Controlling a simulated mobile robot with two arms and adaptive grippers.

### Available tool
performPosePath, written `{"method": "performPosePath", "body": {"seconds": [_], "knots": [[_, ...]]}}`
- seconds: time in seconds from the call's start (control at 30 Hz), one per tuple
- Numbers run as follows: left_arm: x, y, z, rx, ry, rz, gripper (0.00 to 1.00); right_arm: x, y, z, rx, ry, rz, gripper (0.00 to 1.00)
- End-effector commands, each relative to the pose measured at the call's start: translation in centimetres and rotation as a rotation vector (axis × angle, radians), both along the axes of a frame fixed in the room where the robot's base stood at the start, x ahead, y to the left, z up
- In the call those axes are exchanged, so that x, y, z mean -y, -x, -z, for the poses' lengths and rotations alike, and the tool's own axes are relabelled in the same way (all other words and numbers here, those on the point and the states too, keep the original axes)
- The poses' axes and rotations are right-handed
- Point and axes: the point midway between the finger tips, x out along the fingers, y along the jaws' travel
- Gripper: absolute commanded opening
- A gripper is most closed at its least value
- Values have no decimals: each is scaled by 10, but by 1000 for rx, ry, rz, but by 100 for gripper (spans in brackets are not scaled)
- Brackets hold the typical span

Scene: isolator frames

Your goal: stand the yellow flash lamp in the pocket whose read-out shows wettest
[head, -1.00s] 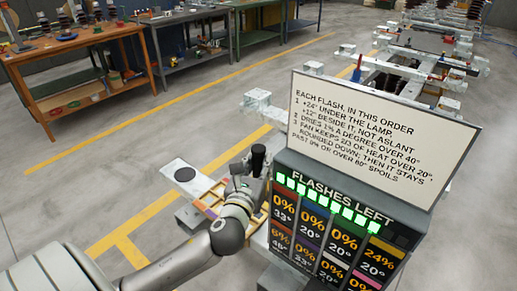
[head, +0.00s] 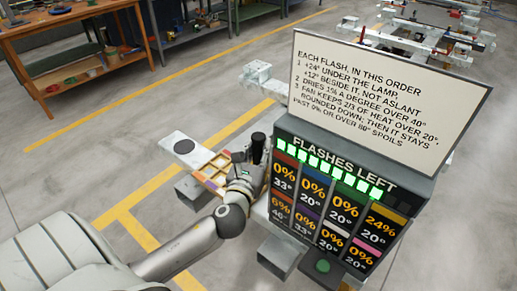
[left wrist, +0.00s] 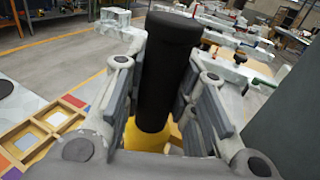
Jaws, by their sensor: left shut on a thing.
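My left gripper (left wrist: 155,115) is shut on the yellow flash lamp (left wrist: 143,137), which has a tall black cylinder on a yellow lower part. In the head view the lamp's black top (head: 257,148) stands up beside the read-out panel. The pocket tray (left wrist: 37,133), with wooden dividers and coloured tiles, lies left of the lamp in the left wrist view and partly behind my gripper in the head view (head: 212,168). The panel's top-right read-out (head: 380,224) shows 24%, 20°, the highest; another shows 6%, the other legible ones 0%. The lamp's lower end is hidden. My right gripper is out of view.
The rule board (head: 385,95) rises above the panel, close right of the lamp. A row of lit green squares (head: 328,167) sits under "FLASHES LEFT". A green button (head: 322,266) is below. A white plate with a black disc (head: 184,146) adjoins the tray.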

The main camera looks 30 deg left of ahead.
Motion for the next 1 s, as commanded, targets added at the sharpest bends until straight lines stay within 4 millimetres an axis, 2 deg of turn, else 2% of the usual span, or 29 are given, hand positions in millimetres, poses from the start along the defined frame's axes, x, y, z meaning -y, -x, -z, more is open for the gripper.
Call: {"method": "performPosePath", "body": {"seconds": [0.03, 0.07, 0.2, 0.63, 0.77, 1.0], "knots": [[0, -1, -2, 8, -2, 1, 0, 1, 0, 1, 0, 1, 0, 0], [0, 0, 2, -1, 0, 0, 29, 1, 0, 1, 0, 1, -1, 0], [0, 0, 2, -1, 0, 0, 47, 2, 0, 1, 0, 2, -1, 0], [1, 4, 0, -3, 0, 0, 48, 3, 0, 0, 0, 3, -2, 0], [7, 19, 1, -3, 1, 1, 48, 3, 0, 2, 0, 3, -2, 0], [20, 63, 1, -4, 3, 0, 48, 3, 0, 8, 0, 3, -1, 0]]}}
